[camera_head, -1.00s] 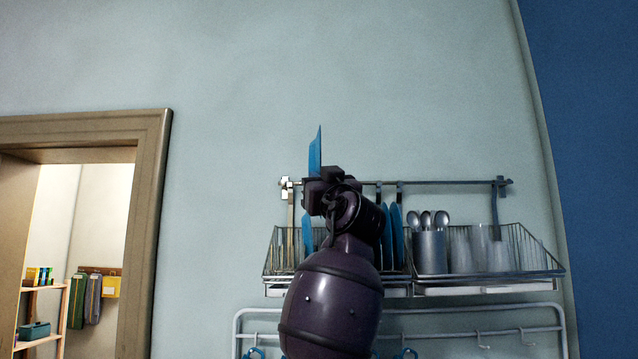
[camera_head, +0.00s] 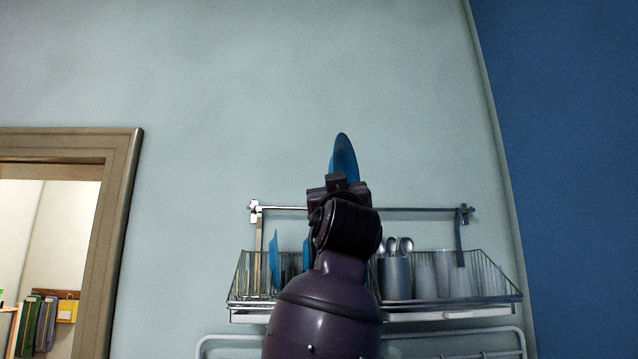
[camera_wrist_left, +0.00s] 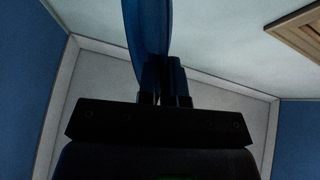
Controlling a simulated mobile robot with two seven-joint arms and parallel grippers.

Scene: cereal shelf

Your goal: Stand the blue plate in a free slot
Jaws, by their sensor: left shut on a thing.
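The blue plate (camera_head: 344,154) stands on edge, upright, in my left gripper (camera_head: 340,182), above the wall rack. In the left wrist view the blue plate (camera_wrist_left: 147,40) rises from between the fingers of my left gripper (camera_wrist_left: 162,95), which is shut on it. The wire dish rack (camera_head: 245,284) hangs on the wall below. Other blue plates (camera_head: 274,262) stand in its left part. My left arm hides the middle of the rack, so the slots there cannot be seen. My right gripper is not in view.
A metal cup with spoons (camera_head: 394,276) and glasses (camera_head: 448,274) stand in the rack's right part. A rail (camera_head: 420,209) runs along the wall above the rack. A doorway (camera_head: 105,215) is at the left. The wall above the rack is clear.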

